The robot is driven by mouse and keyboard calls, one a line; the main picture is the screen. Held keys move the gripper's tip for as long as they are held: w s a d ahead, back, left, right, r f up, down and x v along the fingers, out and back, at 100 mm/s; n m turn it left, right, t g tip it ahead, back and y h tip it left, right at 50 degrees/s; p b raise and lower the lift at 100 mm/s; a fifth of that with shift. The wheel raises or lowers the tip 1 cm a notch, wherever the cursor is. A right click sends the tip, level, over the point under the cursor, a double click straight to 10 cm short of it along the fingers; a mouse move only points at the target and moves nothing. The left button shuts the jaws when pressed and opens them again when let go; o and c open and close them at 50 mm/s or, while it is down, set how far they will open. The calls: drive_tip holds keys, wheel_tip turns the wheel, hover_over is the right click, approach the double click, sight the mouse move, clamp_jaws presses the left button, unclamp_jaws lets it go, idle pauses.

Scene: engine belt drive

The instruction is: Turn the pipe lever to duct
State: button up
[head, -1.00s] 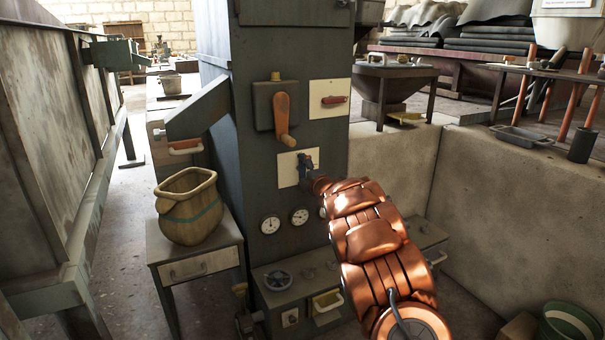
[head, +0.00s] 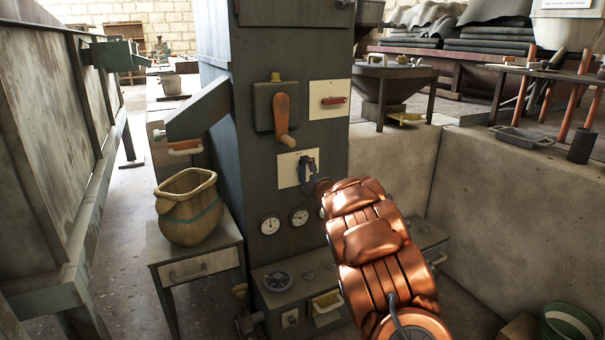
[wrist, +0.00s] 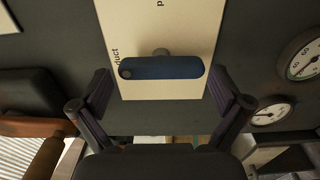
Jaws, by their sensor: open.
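The pipe lever (wrist: 160,68) is a dark blue bar on a short grey stub in the wrist view. It stands out from a white plate (wrist: 160,22), and one end lies beside the word "duct". Another label starting with "p" is cut off at the top edge. My gripper (wrist: 163,95) is open, with one dark finger on each side of the lever, both apart from it. In the head view, my gripper (head: 309,170) is in front of the white plate (head: 287,171) on the dark cabinet. There it covers most of the lever.
An orange crank handle (head: 282,118) is just above the plate, and a red handle on a second white plate (head: 328,99) is to its right. Dial gauges (head: 299,216) sit below. A sack-like pot (head: 189,208) stands on a small table at left.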

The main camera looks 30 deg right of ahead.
drive_tip(key=s, duration=0.9)
drive_tip(key=shift+s+a, duration=0.3)
drive_tip(key=shift+a, duration=0.15)
idle(0.3)
drive_tip(key=s+a+r+m+g+h+p, duration=0.1)
drive_tip(key=s+r+m+g+h+p, duration=0.3)
drive_tip(key=r+p, duration=0.5)
drive_tip(key=s+a+r+m+g+h+p, duration=0.1)
drive_tip(key=s+a+r+m+g+p, duration=0.15)
drive_tip(key=s+r+m+p, duration=0.5)
drive_tip(key=s+a+r+m+g+y+p, duration=0.2)
drive_tip(key=s+a+r+g+p, duration=0.2)
drive_tip(key=s+a+p, duration=0.5)
drive_tip(key=s+a+r+m+g+y+p, duration=0.1)
drive_tip(key=s+a+r+g+y+p, duration=0.1)
drive_tip(key=s+a+r+g+p, duration=0.3)
drive_tip(key=s+a+r+m+g+y+p, duration=0.2)
drive_tip(key=s+a+r+p, duration=0.8)
drive_tip(key=s, duration=1.3)
drive_tip(key=a+g+p, duration=0.2)
drive_tip(key=a+p, duration=0.1)
drive_tip(key=a, duration=0.2)
drive_tip(key=shift+s+r+m+y, duration=0.25)
drive_tip(key=shift+s+m+y, duration=0.05)
drive_tip(key=shift+s+m, duration=0.05)
